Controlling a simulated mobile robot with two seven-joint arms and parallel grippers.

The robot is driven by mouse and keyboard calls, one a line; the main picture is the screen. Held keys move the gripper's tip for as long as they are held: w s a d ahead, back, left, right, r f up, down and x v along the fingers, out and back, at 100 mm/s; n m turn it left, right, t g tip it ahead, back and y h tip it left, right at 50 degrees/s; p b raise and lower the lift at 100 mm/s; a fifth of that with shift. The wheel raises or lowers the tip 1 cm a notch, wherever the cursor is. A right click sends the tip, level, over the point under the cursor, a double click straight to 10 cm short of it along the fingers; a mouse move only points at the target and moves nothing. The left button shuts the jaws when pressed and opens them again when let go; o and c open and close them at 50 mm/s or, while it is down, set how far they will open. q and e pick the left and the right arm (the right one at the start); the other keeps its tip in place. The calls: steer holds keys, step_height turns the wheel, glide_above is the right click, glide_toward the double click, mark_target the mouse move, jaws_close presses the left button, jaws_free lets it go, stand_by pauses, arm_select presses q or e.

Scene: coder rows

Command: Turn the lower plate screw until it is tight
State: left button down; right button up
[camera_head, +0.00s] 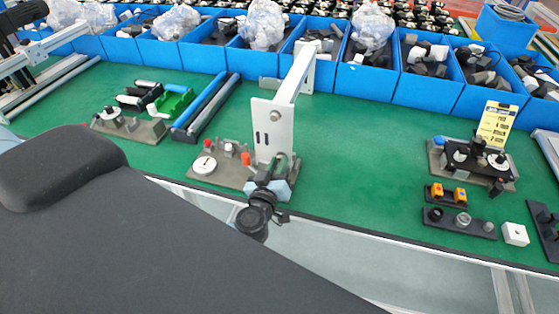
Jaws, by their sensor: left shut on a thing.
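A white upright plate (274,128) with two small dark slots stands on a grey-brown fixture base (231,176) near the front edge of the green bench. A white arm slopes up from the plate's top. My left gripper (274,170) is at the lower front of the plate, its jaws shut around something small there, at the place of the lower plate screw. My right gripper is not in view.
The fixture base also carries a white round dial (204,165) and a red button (209,144). Left is another fixture (143,130); right is a fixture with a yellow sign (497,123). Blue bins (366,82) line the back. Green bench (360,170) is clear right of the plate.

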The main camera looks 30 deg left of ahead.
arm_select(q)
steer(key=m, duration=0.9)
steer(key=shift+w+a+m, duration=0.1)
steer(key=shift+m, duration=0.3)
steer(key=c, duration=1.4)
jaws_free()
steer(key=shift+c, duration=0.2)
steer(key=n, duration=0.9)
steer(key=shift+n, duration=0.4)
